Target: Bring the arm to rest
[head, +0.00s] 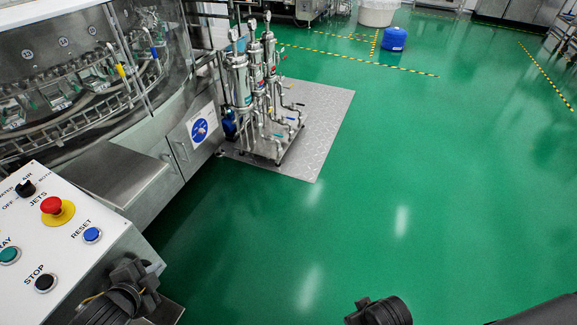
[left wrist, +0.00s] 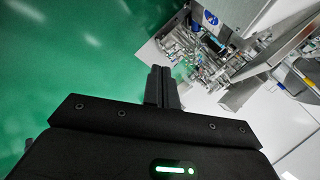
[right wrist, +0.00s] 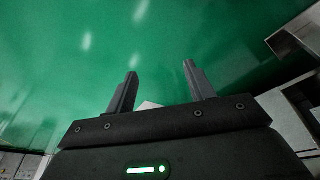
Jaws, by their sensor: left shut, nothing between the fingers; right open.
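My left gripper (left wrist: 161,80) is in the left wrist view with its two dark fingers pressed together and nothing between them. Beyond its fingertips, the pipework and the green floor show at a distance. Dark parts of my left arm show at the bottom left of the head view, beside the control panel (head: 62,262). My right gripper (right wrist: 161,72) is open and empty in the right wrist view, its fingers apart over green floor. Part of my right arm shows at the bottom of the head view; its gripper is not clear there.
The panel carries a red stop knob (head: 52,206) and a blue reset button (head: 92,235). The rotary washer (head: 183,140) stands at the left. Steel filter housings (head: 238,82) stand on a metal floor plate (head: 322,112).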

